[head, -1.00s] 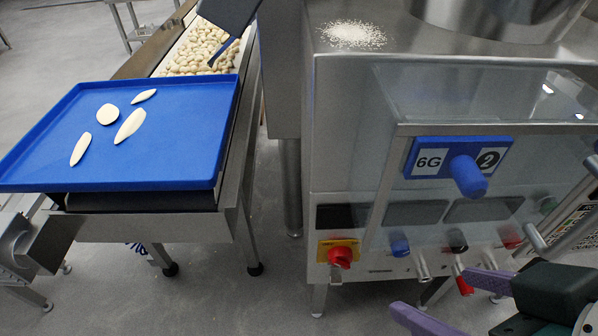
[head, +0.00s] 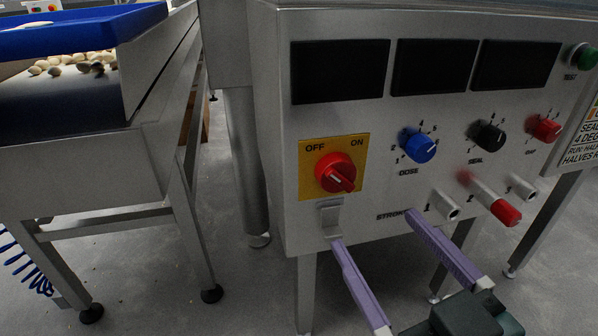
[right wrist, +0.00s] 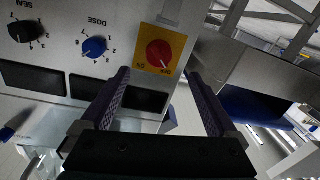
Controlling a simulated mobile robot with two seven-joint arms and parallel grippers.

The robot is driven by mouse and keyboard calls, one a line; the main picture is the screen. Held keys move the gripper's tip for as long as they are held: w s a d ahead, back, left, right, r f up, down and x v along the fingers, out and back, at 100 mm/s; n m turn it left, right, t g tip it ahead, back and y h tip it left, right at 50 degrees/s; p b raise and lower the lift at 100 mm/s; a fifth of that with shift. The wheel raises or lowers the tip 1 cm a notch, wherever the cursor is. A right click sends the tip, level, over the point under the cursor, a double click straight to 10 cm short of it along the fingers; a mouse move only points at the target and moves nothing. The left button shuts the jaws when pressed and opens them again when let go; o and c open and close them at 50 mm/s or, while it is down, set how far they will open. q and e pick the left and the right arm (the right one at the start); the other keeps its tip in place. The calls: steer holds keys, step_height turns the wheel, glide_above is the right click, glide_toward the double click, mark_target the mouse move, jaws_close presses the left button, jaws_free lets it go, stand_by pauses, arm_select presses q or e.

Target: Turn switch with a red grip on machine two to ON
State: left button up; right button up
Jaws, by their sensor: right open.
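The switch with a red grip (head: 334,173) sits on a yellow plate (head: 311,181) marked OFF at left and ON at right, at the left of the machine's front panel. In the right wrist view the red grip (right wrist: 159,53) shows upside down, beyond and between the open fingers (right wrist: 158,82). No touch is visible. My left gripper is not in view.
Right of the switch are a blue DOSE knob (head: 418,146), a black SEAL knob (head: 487,137) and a red knob (head: 544,128). A red-tipped lever (head: 504,211) sticks out below them. A conveyor (head: 90,165) with a blue tray (head: 85,32) stands at left.

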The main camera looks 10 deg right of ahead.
mark_target(344, 186)
steer(key=w+b, duration=0.1)
steer(key=w, duration=0.2)
steer(key=w+b, duration=0.1)
steer(key=w, duration=0.1)
steer(key=w+b, duration=0.1)
steer(key=w, duration=0.2)
steer(key=shift+w+a+f, duration=0.15)
steer(key=shift+w+a, duration=0.2)
steer(key=shift+a, duration=0.05)
steer(key=shift+w+b, duration=0.35)
steer(key=shift+w, duration=0.25)
steer(key=c, duration=1.4)
